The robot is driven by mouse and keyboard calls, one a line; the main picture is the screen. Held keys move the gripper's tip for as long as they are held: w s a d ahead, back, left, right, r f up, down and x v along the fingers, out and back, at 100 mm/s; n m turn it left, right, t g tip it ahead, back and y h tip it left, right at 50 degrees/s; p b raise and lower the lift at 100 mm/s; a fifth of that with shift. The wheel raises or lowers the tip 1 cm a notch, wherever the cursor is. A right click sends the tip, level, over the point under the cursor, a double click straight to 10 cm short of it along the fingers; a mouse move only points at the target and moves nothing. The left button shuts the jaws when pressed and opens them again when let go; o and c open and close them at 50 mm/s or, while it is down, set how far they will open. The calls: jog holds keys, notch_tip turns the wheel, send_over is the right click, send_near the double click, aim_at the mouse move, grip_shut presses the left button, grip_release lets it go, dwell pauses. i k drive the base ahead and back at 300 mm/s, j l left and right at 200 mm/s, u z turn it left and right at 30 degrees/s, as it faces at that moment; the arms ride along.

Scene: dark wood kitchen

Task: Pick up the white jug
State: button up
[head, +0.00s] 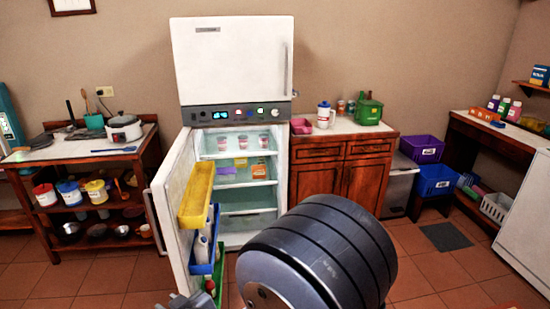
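A white jug (325,118) with a blue top and a red band stands upright on the counter to the right of the fridge. A white bottle-like container (202,248) sits in the door racks of the open fridge, partly hidden by the rack. A large dark rounded part of my own arm fills the bottom centre of the head view.
The fridge door (168,210) stands open toward me on the left. Purple (421,148) and blue (436,180) crates stand right. Tiled floor shows right of my arm.

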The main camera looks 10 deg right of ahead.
aim_at(323, 116)
jog(key=i+j+z, duration=0.1)
jog(key=i+z, duration=0.2)
jog(key=i, duration=1.4)
jog(key=i+j+z, duration=0.1)
jog(key=i+z, duration=0.3)
jog(key=i+j+z, duration=0.25)
jog(key=i+z, duration=0.15)
jog(key=i+j+z, duration=1)
jog(key=j, duration=0.2)
jog(key=j+z, duration=0.25)
jog(key=j, duration=0.2)
jog(key=i, duration=0.05)
